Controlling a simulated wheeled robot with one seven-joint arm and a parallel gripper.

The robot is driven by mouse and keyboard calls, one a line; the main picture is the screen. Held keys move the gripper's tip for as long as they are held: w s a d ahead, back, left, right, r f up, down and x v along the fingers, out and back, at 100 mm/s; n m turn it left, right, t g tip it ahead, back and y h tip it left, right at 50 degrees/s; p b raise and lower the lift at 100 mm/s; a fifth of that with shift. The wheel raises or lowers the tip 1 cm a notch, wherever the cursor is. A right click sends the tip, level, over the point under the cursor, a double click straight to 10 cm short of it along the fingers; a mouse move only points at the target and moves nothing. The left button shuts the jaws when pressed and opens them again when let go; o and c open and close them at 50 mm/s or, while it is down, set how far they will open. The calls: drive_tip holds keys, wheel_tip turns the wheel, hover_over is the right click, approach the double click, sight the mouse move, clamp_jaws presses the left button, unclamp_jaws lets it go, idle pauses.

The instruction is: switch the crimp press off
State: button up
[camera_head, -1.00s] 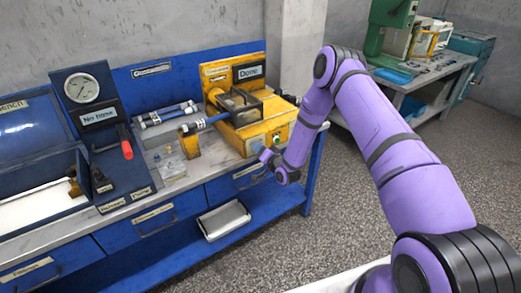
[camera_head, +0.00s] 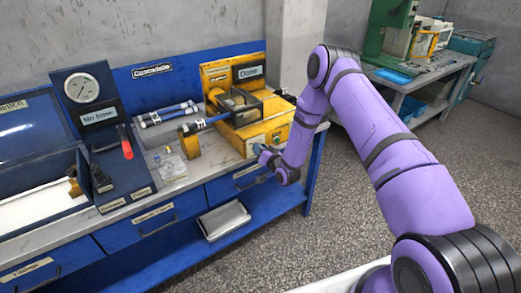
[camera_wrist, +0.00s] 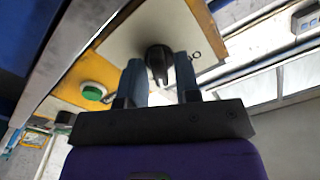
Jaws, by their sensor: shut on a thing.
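The yellow crimp press (camera_head: 262,135) stands at the right end of the blue workbench, with a hose lying in its head and a display reading "Done". My gripper (camera_head: 262,153) is at the press's front panel. In the wrist view my gripper (camera_wrist: 160,75) has its two blue-grey fingers on either side of a black rotary knob (camera_wrist: 158,58) on a pale plate, shut on it. A green button (camera_wrist: 93,91) sits to the left of the knob in the wrist view. It also shows on the press front in the head view (camera_head: 277,138).
A gauge panel (camera_head: 90,105) with a red-handled lever (camera_head: 126,148) stands to the left. Loose fittings (camera_head: 170,162) and hoses (camera_head: 165,114) lie on the bench. A metal tray (camera_head: 223,218) sits on the lower shelf. The floor to the right is open.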

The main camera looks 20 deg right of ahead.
drive_tip(key=shift+s+a+n, duration=0.1)
drive_tip(key=shift+a+n, duration=0.05)
drive_tip(key=shift+n, duration=7.25)
drive_tip(key=o, duration=0.6)
drive_tip(key=v, duration=1)
drive_tip(key=shift+s, duration=0.4)
